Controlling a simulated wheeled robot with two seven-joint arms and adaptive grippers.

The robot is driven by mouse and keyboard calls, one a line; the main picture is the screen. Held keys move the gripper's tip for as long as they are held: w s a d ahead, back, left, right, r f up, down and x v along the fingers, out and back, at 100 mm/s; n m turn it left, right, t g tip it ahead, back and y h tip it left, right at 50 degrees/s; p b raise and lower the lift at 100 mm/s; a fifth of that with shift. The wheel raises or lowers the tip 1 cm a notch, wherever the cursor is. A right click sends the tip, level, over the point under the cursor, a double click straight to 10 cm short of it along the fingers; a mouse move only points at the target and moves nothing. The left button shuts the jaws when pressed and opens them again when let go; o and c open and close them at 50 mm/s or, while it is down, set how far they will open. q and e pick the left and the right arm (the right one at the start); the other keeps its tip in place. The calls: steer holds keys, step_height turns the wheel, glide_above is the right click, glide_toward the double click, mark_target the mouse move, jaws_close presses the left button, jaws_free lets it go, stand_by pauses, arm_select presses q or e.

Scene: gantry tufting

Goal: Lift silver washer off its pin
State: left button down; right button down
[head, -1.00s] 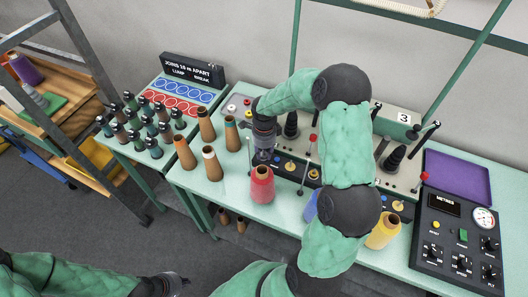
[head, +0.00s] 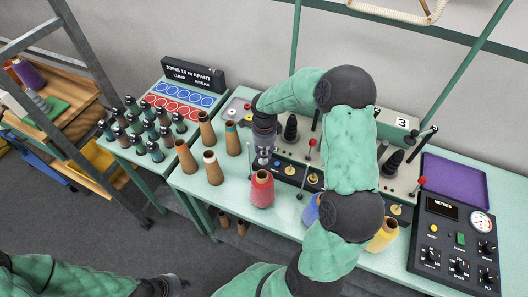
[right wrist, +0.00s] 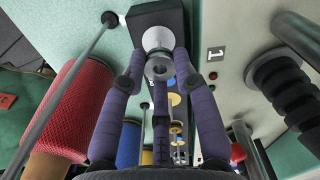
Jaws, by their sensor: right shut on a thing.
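My right gripper (right wrist: 160,75) has purple fingers and is shut on a small silver washer (right wrist: 160,67) with a dark centre hole. Just beyond it a wider silver disc (right wrist: 157,38) sits on the black strip. I cannot tell whether the washer is clear of its pin, as the fingers cover that spot. In the head view my right gripper (head: 263,158) is over the left end of the black strip, behind the red cone, and the washer is hardly visible. My left gripper (head: 168,286) is low at the bottom left, away from the table; its fingers are unclear.
A red yarn cone (head: 262,190) stands in front of my right gripper, and brown cones (head: 213,168) stand to its left. A thin rod with a red knob (head: 311,143) rises close by. Black spools (head: 291,127) stand behind. A meter box (head: 452,235) is at right.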

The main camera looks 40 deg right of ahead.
steer(key=shift+r+p, duration=0.9)
steer(key=shift+r, duration=1.1)
steer(key=shift+r, duration=0.1)
